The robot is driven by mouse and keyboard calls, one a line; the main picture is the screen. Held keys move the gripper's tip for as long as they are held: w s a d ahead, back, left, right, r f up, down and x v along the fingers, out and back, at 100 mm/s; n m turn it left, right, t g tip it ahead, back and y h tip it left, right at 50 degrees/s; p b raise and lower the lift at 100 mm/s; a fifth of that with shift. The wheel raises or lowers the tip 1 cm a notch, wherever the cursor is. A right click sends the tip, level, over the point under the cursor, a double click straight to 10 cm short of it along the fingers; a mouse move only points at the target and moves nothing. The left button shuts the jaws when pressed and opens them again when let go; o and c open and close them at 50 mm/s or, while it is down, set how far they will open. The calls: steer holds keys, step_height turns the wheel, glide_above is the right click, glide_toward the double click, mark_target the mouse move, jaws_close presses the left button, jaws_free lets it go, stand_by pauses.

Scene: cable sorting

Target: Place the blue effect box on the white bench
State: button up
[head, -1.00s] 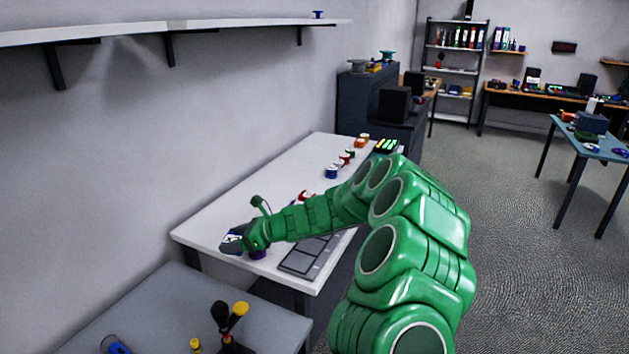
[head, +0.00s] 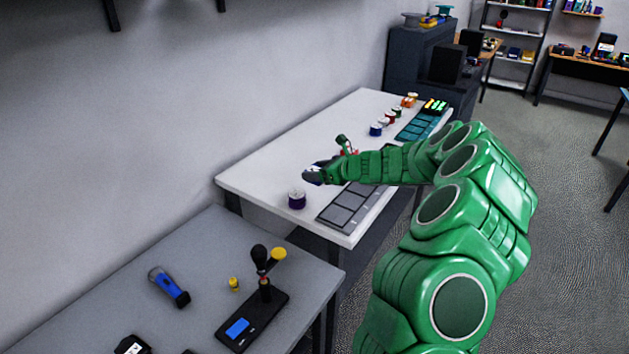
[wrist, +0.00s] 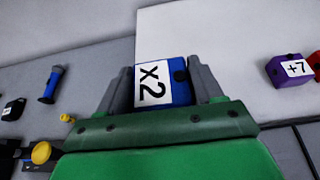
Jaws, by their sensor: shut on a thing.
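The blue effect box (wrist: 176,84) has a white "x2" label and sits between the two fingers of my gripper (wrist: 166,88) in the wrist view. My gripper is shut on it. In the head view my gripper (head: 314,175) is over the left part of the white bench (head: 250,172), which also shows in the wrist view (wrist: 215,35). The box is mostly hidden by the gripper there. I cannot tell the gap between box and bench.
Several spools stand farther back. The grey bench (head: 210,240) holds a blue-black tool (head: 168,286) and a black stand (head: 252,320).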

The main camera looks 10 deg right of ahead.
steer(key=w, duration=0.1)
steer(key=w+f, duration=0.1)
steer(key=w, duration=0.1)
steer(key=shift+w+f, duration=0.35)
glide_above(312, 190)
steer(key=s, duration=0.2)
steer(key=f, duration=0.4)
steer(key=shift+w+f, duration=0.25)
steer(key=shift+f, duration=0.1)
steer(key=shift+w+f, duration=0.5)
steer(key=shift+f, duration=0.15)
steer(key=shift+w+f, duration=0.1)
steer(key=shift+f, duration=1.45)
steer(key=shift+f, duration=0.1)
steer(key=o, duration=1.2)
steer(key=shift+c, duration=0.2)
